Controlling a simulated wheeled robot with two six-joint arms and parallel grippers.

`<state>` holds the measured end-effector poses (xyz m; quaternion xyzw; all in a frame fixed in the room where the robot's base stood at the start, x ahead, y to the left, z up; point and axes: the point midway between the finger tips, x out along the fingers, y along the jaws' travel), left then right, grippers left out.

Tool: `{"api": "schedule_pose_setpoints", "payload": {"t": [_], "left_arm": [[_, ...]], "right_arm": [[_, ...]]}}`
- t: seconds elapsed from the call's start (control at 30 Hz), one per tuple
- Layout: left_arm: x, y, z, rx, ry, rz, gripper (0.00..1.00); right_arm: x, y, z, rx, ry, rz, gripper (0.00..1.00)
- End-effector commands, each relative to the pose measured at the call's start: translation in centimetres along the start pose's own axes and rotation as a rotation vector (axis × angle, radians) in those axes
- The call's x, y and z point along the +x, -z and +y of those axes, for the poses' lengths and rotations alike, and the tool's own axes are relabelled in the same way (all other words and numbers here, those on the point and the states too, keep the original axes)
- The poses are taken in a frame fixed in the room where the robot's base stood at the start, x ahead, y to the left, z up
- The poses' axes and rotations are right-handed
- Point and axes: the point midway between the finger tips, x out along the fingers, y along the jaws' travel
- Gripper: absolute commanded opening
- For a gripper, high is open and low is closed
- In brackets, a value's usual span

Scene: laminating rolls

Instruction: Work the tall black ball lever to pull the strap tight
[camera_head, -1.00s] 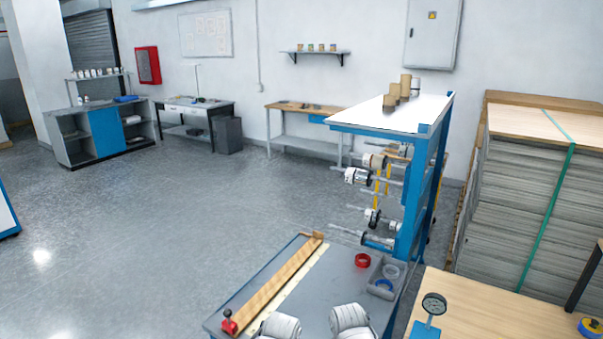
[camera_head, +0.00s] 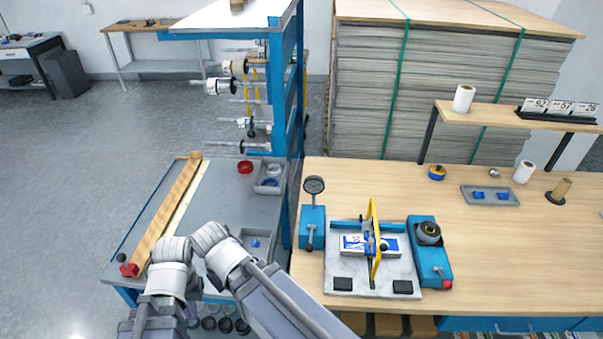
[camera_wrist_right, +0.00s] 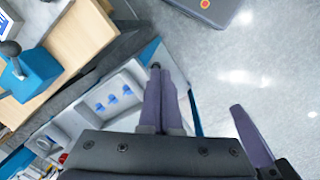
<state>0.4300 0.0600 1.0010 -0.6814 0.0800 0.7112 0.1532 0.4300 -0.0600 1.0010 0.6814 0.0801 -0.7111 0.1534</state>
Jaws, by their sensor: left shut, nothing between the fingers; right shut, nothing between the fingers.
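In the right wrist view, a black ball lever (camera_wrist_right: 10,48) stands on a blue block (camera_wrist_right: 30,78). A yellow strap (camera_head: 373,240) rises in a loop over a white pack (camera_head: 352,244) on a grey plate (camera_head: 345,270). My left gripper (camera_head: 190,312) is low at the front, mostly hidden by my arm, and shut. My right gripper (camera_wrist_right: 155,70) is shut and empty, away from the lever; my arm hides it in the head view.
The grey table (camera_head: 150,215) at left bears a wooden bar (camera_head: 172,210), a red block with a dark ball (camera_head: 128,268) and a tray (camera_head: 270,182). A blue rack post (camera_head: 290,100) stands between table and bench.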

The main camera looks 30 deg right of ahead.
Motion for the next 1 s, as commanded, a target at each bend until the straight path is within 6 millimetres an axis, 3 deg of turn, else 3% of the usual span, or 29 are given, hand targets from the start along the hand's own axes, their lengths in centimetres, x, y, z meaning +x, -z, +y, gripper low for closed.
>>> {"api": "schedule_pose_setpoints", "payload": {"t": [0.3, 0.47, 0.7, 1.0], "left_arm": [[-0.2, 0.0, 0.0, 0.0, 0.0, 0.0, 0.0], [-1.6, -0.1, -0.1, -0.001, 0.0, 0.0, 0.0], [-5.0, -0.3, -0.5, -0.006, -0.001, 0.0, 0.0], [-8.9, -0.5, -0.8, -0.011, -0.002, 0.0, 0.0]], "right_arm": [[-0.2, 0.2, 0.3, 0.01, 0.002, -0.002, 0.0], [-1.4, 1.4, 2.8, 0.099, 0.027, -0.018, 0.0], [-4.2, 3.7, 11.3, 0.376, 0.107, -0.062, 0.0], [-7.1, 3.7, 23.5, 0.726, 0.213, -0.106, 0.0]]}}
